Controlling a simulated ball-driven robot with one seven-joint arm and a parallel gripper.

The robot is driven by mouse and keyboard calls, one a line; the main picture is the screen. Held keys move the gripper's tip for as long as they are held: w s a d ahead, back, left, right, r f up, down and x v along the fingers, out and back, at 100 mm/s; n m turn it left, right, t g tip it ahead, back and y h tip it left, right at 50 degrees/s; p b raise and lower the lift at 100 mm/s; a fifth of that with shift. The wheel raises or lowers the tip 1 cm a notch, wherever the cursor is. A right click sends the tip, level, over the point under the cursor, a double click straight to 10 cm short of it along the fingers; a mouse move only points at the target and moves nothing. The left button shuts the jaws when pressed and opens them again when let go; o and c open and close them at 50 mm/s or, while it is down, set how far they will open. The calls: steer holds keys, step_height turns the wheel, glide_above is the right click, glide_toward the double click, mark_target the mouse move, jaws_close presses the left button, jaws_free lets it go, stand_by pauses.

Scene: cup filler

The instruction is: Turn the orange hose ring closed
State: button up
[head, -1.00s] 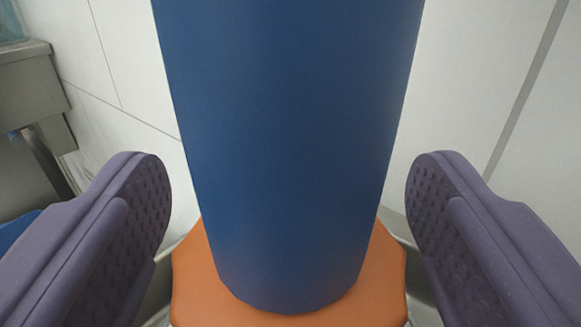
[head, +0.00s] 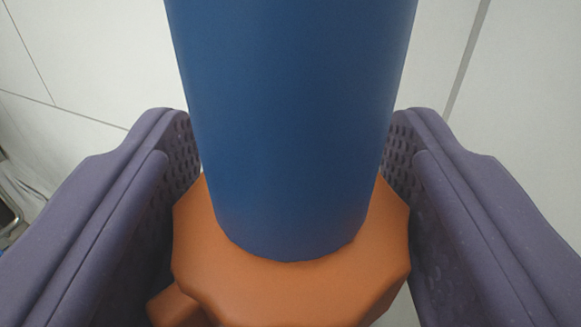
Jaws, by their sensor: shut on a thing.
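The orange hose ring (head: 290,285) sits at the lower middle of the head view, around the lower end of a thick blue hose (head: 290,120). The ring has flat facets, and an orange stub (head: 178,308) juts from its lower left. My gripper (head: 291,150) has its two purple, dimpled fingers on either side of the ring. The fingers are shut on the ring, one against its left side and one against its right. The ring's underside and what it joins are hidden.
Pale wall panels (head: 90,60) with thin seams fill the background. A darker strip (head: 468,50) runs down the panel at the upper right. A small bit of metal shows at the far left edge. The hose fills the upper middle.

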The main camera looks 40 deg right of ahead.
steer(key=m+g+h, duration=0.2)
steer(key=g, duration=0.1)
steer(key=m+g+h, duration=0.2)
steer(key=m+g, duration=0.1)
steer(key=g, duration=0.1)
steer(key=shift+w+a+m+h+b, duration=0.1)
steer(key=shift+m+h+b, duration=0.2)
steer(key=shift+h+b, duration=0.1)
steer(key=m+g, duration=0.2)
steer(key=g, duration=0.2)
steer(key=m+g, duration=0.3)
steer(key=g, duration=0.1)
steer(key=shift+g+h, duration=0.4)
steer(key=shift+m+g, duration=0.4)
steer(key=shift+m, duration=0.1)
steer(key=o, duration=1)
steer(key=shift+c, duration=0.2)
steer(key=a+p, duration=0.1)
steer(key=a, duration=0.2)
steer(key=w+a+p, duration=0.1)
steer(key=a, duration=0.3)
steer(key=shift+w+a+p, duration=0.2)
steer(key=shift+a+p, duration=0.05)
steer(key=shift+p, duration=0.1)
